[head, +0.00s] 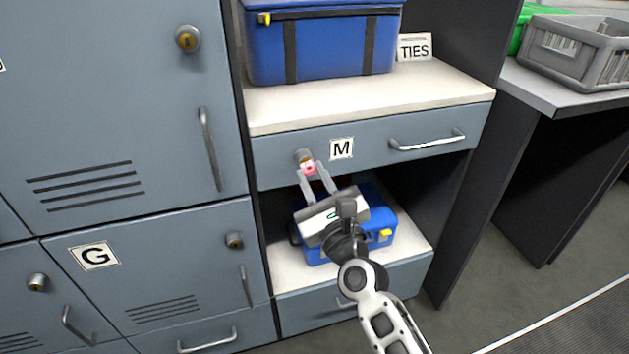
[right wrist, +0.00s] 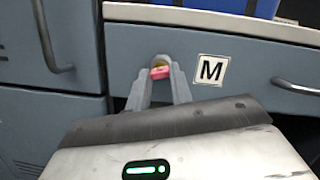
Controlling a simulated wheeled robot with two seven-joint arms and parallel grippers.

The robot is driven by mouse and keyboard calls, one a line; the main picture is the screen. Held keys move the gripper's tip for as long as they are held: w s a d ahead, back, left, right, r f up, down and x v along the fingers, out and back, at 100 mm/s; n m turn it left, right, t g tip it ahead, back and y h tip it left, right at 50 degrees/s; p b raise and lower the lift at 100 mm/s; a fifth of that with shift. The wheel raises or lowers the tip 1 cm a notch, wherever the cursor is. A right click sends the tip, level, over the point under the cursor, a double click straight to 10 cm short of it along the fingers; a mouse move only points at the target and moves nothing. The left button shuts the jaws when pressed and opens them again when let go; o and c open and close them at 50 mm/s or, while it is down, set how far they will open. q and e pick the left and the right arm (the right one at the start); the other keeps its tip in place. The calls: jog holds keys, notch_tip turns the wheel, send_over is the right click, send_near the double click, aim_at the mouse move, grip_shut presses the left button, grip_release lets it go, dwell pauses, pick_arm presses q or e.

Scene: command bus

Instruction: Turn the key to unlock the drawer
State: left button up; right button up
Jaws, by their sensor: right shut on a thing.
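The drawer (head: 375,150) is grey-blue, marked with an M label, and looks closed under a white shelf top. Its lock (head: 303,156) is at the left of the label, with a red key (head: 308,168) at it. My right gripper (head: 312,172) is at the lock with its fingertips on either side of the key, shut on it. In the right wrist view the red key (right wrist: 160,72) shows between the fingertips, in front of the lock. The fingers hide part of the lock. The drawer handle (head: 427,141) is at the right. My left gripper is not in view.
A blue case (head: 322,45) stands on the shelf above, beside a TIES sign (head: 414,48). Another blue case (head: 375,215) lies in the open space below the drawer, behind my gripper. Lockers (head: 110,100) fill the left. A grey crate (head: 575,50) sits on the right table.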

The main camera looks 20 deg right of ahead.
jog(key=m+h, duration=0.1)
jog(key=m, duration=0.2)
jog(key=shift+a+b, duration=0.2)
jog(key=shift+b, duration=0.15)
grip_shut()
jog(key=shift+s+d+m+h, duration=0.15)
jog(key=shift+m+h, duration=0.45)
jog(key=shift+m, duration=0.3)
jog(key=shift+f, duration=0.15)
